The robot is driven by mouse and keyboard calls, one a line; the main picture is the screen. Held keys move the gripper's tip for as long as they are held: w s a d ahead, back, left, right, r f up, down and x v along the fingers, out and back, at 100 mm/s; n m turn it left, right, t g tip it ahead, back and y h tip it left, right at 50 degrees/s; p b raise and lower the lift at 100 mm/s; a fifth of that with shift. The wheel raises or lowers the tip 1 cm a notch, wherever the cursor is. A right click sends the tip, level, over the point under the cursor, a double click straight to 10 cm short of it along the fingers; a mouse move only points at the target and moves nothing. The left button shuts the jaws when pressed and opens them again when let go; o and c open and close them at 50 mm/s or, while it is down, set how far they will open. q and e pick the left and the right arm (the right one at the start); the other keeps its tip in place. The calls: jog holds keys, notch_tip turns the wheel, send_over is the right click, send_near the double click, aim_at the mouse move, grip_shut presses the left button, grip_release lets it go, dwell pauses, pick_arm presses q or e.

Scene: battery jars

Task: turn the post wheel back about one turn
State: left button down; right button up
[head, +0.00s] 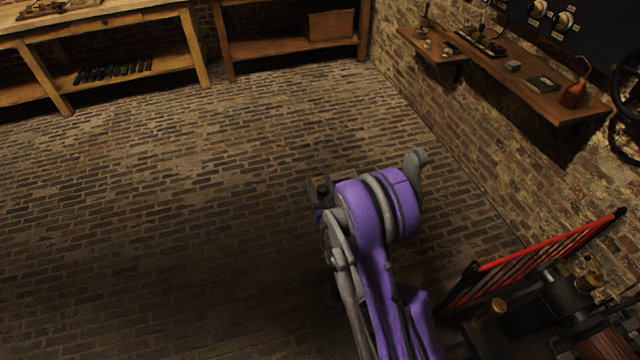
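A dark round wheel with a rim and spokes (626,112) is cut off by the right edge of the head view, by the brick wall. I cannot tell for sure that it is the post wheel. My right arm, purple and grey, reaches up from the bottom middle over the brick floor. My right gripper (366,182) is at its far end, well to the left of the wheel and apart from it. Its fingers are not clear enough to tell open from shut. My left gripper is out of view.
A wooden bench (120,15) stands at the back left. The brick floor (180,220) is clear.

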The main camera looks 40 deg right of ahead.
jog(key=shift+o, duration=0.7)
jog(key=shift+s+a+f+b, duration=0.1)
jog(key=shift+s+a+b, duration=0.05)
jog(key=shift+s+b, duration=0.3)
jog(key=b+v, duration=0.6)
jog(key=v, duration=0.4)
jog(key=shift+w, duration=0.1)
jog(key=shift+c, duration=0.3)
